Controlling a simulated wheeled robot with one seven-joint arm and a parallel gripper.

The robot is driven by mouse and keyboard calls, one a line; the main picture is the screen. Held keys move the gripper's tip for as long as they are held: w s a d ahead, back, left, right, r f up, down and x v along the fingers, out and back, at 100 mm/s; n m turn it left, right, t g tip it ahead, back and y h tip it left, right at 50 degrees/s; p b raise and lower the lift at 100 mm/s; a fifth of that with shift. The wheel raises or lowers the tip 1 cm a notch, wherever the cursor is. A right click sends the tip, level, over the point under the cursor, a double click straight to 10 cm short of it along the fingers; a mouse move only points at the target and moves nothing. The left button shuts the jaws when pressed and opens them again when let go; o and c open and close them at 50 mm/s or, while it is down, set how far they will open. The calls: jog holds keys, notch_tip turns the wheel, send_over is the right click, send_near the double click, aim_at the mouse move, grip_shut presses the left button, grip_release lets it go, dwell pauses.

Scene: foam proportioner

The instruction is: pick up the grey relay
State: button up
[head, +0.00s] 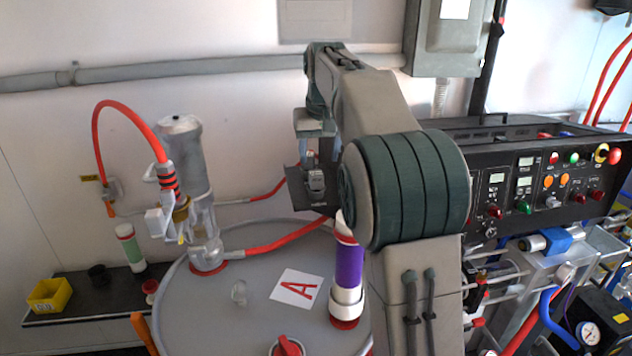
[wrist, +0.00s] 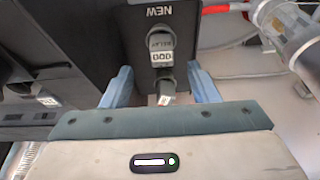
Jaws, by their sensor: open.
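The grey relay (wrist: 161,46) shows in the wrist view on a black holder (wrist: 152,18) marked NEW, with a white label on its face. A smaller grey part with a white tip lies just below the label, between my fingers. In the head view the relay (head: 316,181) stands at the dark holder (head: 294,178), partly beside my arm. My gripper (wrist: 160,70) is open, its two blue fingers on either side of the relay with a gap visible on both sides. In the head view my gripper (head: 312,155) is just above the relay, its fingers partly hidden.
A purple-banded cylinder (head: 348,265) stands close to my arm. A clear pump with a red hose (head: 180,160) is at left, and a black control panel (head: 540,180) at right.

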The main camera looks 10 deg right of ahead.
aim_at(316, 173)
jog(key=shift+p+x, duration=0.7)
jog(key=shift+x, duration=2.75)
jog(key=shift+w+a, duration=0.15)
jog(key=c, duration=1.1)
